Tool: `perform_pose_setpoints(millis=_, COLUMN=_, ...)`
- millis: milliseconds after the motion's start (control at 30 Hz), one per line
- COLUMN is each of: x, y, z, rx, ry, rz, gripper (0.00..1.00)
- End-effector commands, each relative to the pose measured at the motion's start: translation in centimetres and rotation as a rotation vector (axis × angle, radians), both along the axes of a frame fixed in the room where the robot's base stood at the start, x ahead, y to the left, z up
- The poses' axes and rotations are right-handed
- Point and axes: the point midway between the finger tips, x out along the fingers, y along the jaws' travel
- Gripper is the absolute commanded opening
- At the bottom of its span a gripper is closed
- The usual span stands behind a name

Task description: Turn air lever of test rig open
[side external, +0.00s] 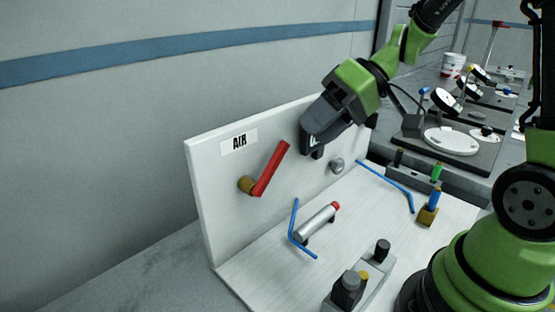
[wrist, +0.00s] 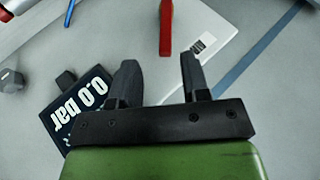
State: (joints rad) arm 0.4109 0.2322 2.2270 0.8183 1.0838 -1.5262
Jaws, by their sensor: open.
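The red air lever (side external: 271,168) is on the upright white panel (side external: 222,215), under the "AIR" label (side external: 239,143). It slants up and to the right from a brass-coloured pivot (side external: 246,185). In the wrist view the lever (wrist: 166,28) shows at the top, beyond the fingertips. My gripper (side external: 311,148) is near the panel, to the right of the lever and apart from it. In the wrist view my gripper (wrist: 157,66) is open with nothing between its fingers. A dark display (wrist: 80,108) reading "0.0 bar" is partly hidden behind the left finger.
On the white base lie a silver cylinder (side external: 318,222) with a red tip and a blue tube (side external: 294,226). A grey knob (side external: 337,166) sits on the panel below my gripper. A grey block with black knobs (side external: 360,285) stands at the front. The panel left of the lever is clear.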

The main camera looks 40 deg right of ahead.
Motion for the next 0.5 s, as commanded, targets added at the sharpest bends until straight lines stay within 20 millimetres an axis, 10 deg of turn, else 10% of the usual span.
perform_pose_setpoints(millis=500, x=1.7, y=3.0, z=-2.5, rx=0.113, ry=0.105, rz=-0.102, gripper=0.43)
